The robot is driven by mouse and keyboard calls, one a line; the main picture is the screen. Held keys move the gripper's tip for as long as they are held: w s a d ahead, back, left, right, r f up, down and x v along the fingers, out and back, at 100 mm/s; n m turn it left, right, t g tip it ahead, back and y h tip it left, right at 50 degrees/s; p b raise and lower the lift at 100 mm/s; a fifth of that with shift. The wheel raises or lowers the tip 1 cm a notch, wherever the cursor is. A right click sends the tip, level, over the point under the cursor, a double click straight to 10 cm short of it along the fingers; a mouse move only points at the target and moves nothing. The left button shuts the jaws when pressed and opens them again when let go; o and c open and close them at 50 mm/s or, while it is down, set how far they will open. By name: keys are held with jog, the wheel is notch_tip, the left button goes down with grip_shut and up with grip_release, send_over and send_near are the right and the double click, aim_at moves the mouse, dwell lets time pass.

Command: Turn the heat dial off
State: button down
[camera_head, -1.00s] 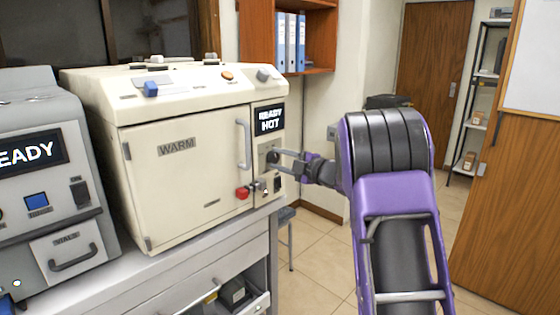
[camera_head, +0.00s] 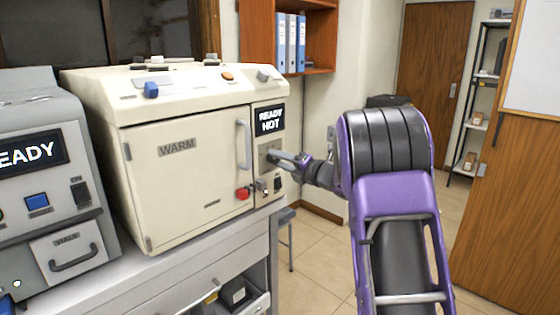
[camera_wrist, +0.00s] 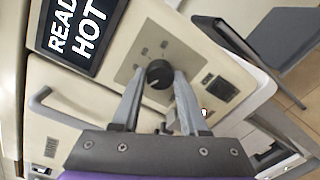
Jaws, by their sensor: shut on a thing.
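The heat dial (camera_wrist: 159,74) is a round black knob on a grey plate, below the READY HOT display (camera_head: 270,119) of the cream oven (camera_head: 190,150). My gripper (camera_wrist: 159,84) is shut on the dial, one finger on each side of it in the wrist view. In the head view my gripper (camera_head: 278,159) reaches the oven's right panel from the right, and its fingers hide the dial. The wrist view is tilted and also shows the display (camera_wrist: 78,32). A pale pointer line shows on the knob's face.
A red knob (camera_head: 243,193) and the door handle (camera_head: 244,144) are left of my gripper. A black switch (camera_wrist: 219,88) is on the same panel. A grey machine (camera_head: 40,180) stands at the left.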

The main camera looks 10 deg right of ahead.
jog(key=shift+n, duration=0.4)
jog(key=shift+c, duration=2.2)
grip_release()
jog(key=v, duration=1.7)
jog(key=shift+d, duration=0.15)
jog(key=shift+s, duration=0.15)
